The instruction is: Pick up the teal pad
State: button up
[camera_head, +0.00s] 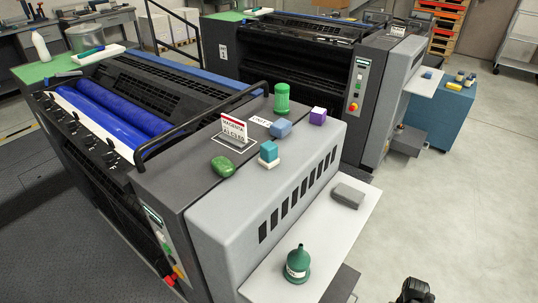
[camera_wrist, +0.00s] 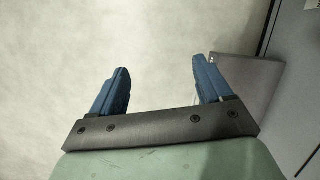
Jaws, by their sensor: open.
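The teal pad (camera_head: 268,151) is a small teal block on a white base. In the head view it sits upright on the grey top of the near press unit, between a dark green rounded object and a blue block. My gripper (camera_wrist: 160,72) is open in the wrist view, with two blue fingers wide apart and nothing between them. Pale floor shows beyond the fingers. The teal pad is not in the wrist view. In the head view, a dark part at the bottom edge appears to be my arm, well apart from the pad.
A green funnel-shaped bottle (camera_head: 297,265) and grey block (camera_head: 348,196) are on the white shelf (camera_head: 330,235).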

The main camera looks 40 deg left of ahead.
jog(key=w+a+r+n+t, duration=0.1)
jog(key=w+a+r+t, duration=0.1)
jog(key=w+a+r, duration=0.7)
jog(key=w+a+r+n+t+y, duration=0.15)
jog(key=w+a+r, duration=0.3)
jog(key=r, duration=0.85)
jog(key=w+a+r+n+t, duration=0.2)
jog(key=w+a+r, duration=0.5)
jog(key=r, duration=0.4)
notch_tip(320, 180, up, 31)
jog(key=n+g+y, duration=0.1)
jog(key=n+y, duration=0.3)
jog(key=n, duration=0.5)
send_over(270, 145)
jog(key=d, duration=0.4)
jog(key=x, duration=0.8)
jog(key=shift+s+a+f, duration=0.15)
jog(key=shift+s, duration=0.2)
jog(key=shift+d+x, duration=0.1)
jog(key=shift+x, duration=1.2)
jog(key=shift+d+x, duration=0.15)
jog(key=shift+x, duration=1.15)
jog(key=shift+s+f, duration=0.15)
